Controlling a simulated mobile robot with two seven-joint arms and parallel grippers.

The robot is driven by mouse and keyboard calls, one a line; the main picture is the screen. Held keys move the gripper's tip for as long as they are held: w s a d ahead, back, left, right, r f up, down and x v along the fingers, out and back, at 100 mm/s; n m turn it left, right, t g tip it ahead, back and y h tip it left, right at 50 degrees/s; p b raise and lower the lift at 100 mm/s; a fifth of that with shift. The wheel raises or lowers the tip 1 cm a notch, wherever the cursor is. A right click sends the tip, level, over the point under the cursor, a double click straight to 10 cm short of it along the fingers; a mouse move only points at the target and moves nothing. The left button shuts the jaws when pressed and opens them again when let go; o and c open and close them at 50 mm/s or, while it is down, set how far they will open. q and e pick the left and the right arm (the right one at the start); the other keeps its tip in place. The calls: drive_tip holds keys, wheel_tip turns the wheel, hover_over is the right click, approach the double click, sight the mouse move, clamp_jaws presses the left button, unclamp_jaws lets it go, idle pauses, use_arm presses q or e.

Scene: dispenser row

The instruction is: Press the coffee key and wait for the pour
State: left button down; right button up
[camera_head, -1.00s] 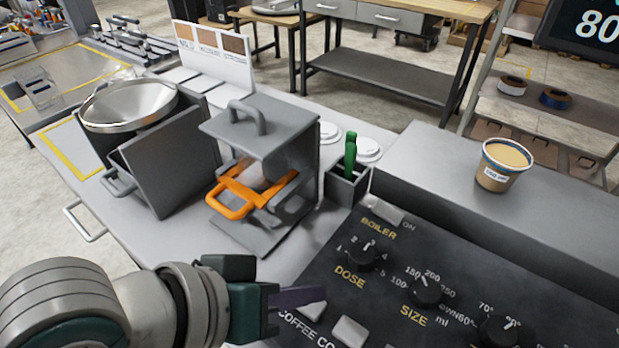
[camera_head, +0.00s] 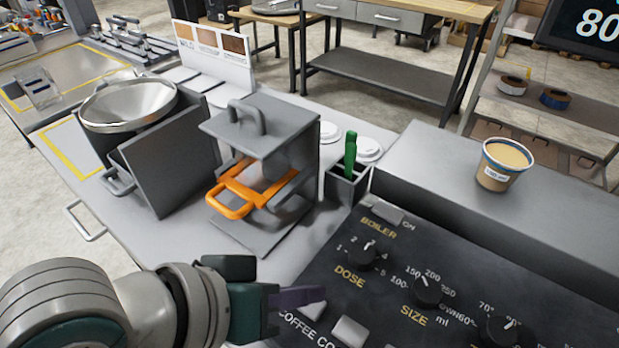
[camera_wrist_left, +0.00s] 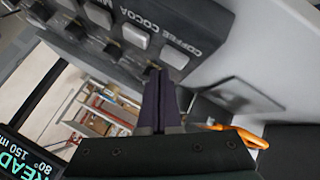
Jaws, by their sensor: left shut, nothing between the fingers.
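The black control panel (camera_head: 480,285) has a row of pale square keys above the words COFFEE and COCOA. The coffee key (camera_head: 313,311) is partly covered by my left gripper (camera_head: 308,297), whose dark fingers are shut and empty. In the left wrist view the closed fingertips (camera_wrist_left: 160,76) lie right beside the coffee key (camera_wrist_left: 175,56). I cannot tell if they touch it. A paper cup (camera_head: 502,164) with a tan top surface and a label stands upright on the grey ledge. My right gripper is not in view.
A grey stand with an orange handle (camera_head: 232,204) is left of the panel. A holder with a green-handled tool (camera_head: 350,155) stands behind the panel's left corner. Dose and size knobs (camera_head: 428,291) stick up from the panel. The display (camera_wrist_left: 32,160) reads READ, 80° and 150 ml, partly cut off.

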sight(303, 311)
use_arm(q)
drive_tip(key=shift+f, duration=0.4)
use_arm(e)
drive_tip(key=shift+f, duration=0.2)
use_arm(q)
drive_tip(key=shift+f+b, duration=0.45)
drive_tip(key=shift+b, duration=0.05)
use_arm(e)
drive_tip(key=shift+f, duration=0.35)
use_arm(q)
drive_tip(key=shift+r+p, duration=0.9)
drive_tip(key=shift+p, duration=0.15)
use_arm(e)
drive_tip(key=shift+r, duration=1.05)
use_arm(q)
wheel_tip(303, 311, up, 5)
drive_tip(key=p, duration=0.5)
drive_tip(key=shift+r, duration=0.1)
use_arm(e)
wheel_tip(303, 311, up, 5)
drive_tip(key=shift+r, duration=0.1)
